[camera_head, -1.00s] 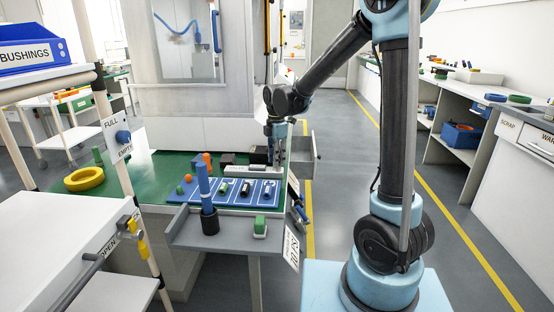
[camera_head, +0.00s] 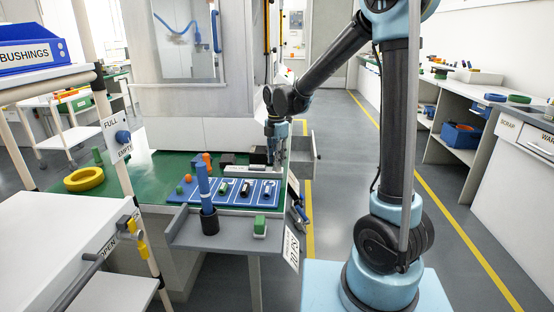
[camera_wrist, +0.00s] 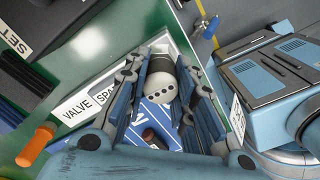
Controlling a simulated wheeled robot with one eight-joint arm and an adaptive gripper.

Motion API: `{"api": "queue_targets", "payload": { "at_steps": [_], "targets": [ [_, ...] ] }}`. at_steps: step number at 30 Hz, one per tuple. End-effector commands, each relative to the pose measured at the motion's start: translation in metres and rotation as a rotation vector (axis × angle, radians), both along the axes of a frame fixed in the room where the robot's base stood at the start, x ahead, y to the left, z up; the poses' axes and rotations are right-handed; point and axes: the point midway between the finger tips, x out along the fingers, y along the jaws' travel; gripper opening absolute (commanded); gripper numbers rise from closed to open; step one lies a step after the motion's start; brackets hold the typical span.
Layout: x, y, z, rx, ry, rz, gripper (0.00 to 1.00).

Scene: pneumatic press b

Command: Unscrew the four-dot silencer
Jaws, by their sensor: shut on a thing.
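The silencer (camera_wrist: 158,80) is a short cylinder with a pale end face that bears four black dots and a dark band behind it. It sits between the two padded fingers of my gripper (camera_wrist: 166,98) in the wrist view, and the gripper is shut on it. In the head view my gripper (camera_head: 276,150) points down at the back right of the green bench, and the silencer cannot be made out there. How its far end is seated is hidden.
A white strip labelled VALVE (camera_wrist: 78,109) lies beside the gripper. An orange-handled tool (camera_wrist: 36,145) is at lower left. The head view shows a blue tray (camera_head: 262,193) with small parts, a yellow ring (camera_head: 84,179) and a black cup (camera_head: 209,223) holding a blue rod.

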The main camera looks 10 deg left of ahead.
Motion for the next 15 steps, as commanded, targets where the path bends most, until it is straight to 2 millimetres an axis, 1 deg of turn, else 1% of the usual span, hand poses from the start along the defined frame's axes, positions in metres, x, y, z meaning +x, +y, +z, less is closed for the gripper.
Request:
{"api": "queue_targets", "payload": {
  "at_steps": [4,12,15],
  "targets": [
    [0.0,-0.0005,0.0001,0.0,0.0,0.071,0.1],
    [0.0,-0.0005,0.0001,0.0,0.0,0.081,0.1],
    [-0.0001,-0.0006,0.0001,0.0,0.0,0.119,0.1]
  ]
}}
